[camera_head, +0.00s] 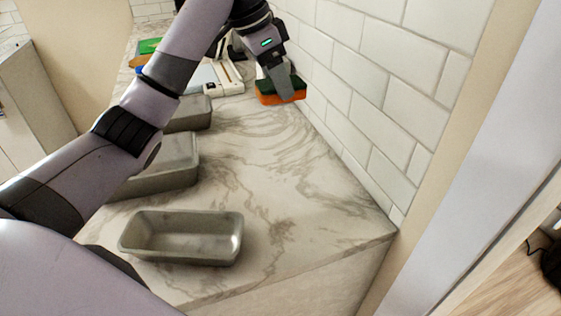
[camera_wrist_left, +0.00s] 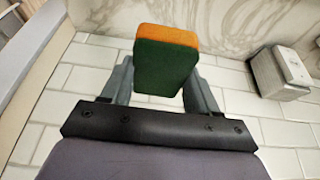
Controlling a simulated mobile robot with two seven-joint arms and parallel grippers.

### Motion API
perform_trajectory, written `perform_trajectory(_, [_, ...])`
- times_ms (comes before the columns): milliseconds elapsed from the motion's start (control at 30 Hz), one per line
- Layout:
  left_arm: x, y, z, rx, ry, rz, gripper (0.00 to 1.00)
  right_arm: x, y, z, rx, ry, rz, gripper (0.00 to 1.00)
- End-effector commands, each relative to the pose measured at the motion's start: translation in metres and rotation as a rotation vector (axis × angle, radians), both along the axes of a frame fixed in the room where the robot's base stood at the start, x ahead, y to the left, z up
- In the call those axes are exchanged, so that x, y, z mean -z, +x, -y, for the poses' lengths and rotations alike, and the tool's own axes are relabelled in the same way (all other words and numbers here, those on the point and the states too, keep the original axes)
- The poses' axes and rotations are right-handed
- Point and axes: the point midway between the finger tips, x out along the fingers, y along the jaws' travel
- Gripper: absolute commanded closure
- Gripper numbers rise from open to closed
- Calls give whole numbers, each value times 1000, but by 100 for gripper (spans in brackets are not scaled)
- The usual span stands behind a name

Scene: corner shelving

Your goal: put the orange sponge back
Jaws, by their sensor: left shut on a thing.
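The sponge (camera_head: 267,98) has an orange lower layer and a dark green upper layer. In the head view it is at the back right of the marble counter, close to the tiled wall. My left gripper (camera_head: 279,86) is shut on it from above. In the left wrist view the sponge (camera_wrist_left: 164,62) sits between the fingers of the left gripper (camera_wrist_left: 160,85), green face towards the camera and orange edge at the top. I cannot tell whether the sponge touches the counter. My right gripper is not in view.
Several grey metal pans stand on the marble counter (camera_head: 300,180), the nearest pan (camera_head: 225,250) at the front. A white appliance (camera_head: 229,79) stands left of the sponge, and a green item (camera_head: 150,46) lies farther back. The tiled wall (camera_head: 365,95) bounds the right side.

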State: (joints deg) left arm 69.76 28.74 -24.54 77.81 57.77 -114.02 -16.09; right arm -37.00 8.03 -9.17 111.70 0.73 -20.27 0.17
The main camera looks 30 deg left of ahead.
Motion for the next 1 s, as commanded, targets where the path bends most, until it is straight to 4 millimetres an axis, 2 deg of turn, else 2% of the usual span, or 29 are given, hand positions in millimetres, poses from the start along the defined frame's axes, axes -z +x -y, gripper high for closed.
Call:
perform_trajectory(167, [25, -1, 0, 0, 1, -4, 65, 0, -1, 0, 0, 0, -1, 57])
perform_trajectory(500, [115, -2, 0, -1, 1, -6, 65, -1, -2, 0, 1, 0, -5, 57])
perform_trajectory(600, [136, -1, 0, -2, 0, -5, 65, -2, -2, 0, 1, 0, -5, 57])
perform_trajectory(700, [150, -1, 0, -1, 0, -3, 65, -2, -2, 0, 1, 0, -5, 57])
perform_trajectory(867, [162, -1, 0, -1, 0, -3, 65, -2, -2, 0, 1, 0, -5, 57])
perform_trajectory(1000, [183, -1, 0, -2, 1, -6, 65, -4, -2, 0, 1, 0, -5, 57])
